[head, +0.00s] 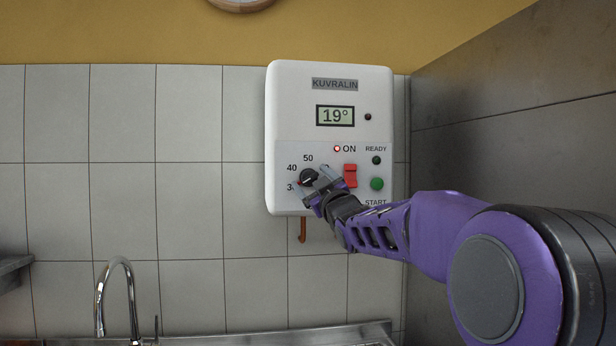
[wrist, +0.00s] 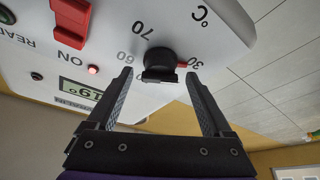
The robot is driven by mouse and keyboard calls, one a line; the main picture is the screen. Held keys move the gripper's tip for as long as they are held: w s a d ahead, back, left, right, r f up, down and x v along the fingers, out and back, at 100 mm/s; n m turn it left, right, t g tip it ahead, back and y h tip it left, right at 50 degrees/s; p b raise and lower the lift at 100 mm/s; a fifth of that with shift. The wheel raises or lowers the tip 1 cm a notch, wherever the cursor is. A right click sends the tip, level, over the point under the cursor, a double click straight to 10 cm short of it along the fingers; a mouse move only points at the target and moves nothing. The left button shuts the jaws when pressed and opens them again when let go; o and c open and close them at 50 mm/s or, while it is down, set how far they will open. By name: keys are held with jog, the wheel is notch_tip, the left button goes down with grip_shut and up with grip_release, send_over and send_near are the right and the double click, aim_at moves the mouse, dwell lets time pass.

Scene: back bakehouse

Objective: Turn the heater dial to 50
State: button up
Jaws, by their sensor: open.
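The heater (head: 285,105) is a white wall box with a display reading 19°. Its black dial (head: 308,177) sits at the lower left of the front, with 40 and 50 printed around it and the 30 partly hidden. The dial's red pointer is at the 30 mark; the wrist view also shows the dial (wrist: 160,60) and its red tip at 30. My gripper (head: 316,185) is open at the dial. In the wrist view its fingertips (wrist: 159,74) stand on either side of the dial, with gaps to it. Whether they reach past its front face, I cannot tell.
Right of the dial are a red rocker switch (head: 350,175), a green START button (head: 377,184) and a dark READY lamp (head: 376,160). The ON lamp (head: 337,149) glows red. A tap (head: 118,275) stands lower left. A grey side wall (head: 500,110) is on the right.

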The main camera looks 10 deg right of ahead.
grip_shut()
dwell(0.5)
jog(key=shift+m+b, duration=0.4)
jog(key=shift+b, duration=0.15)
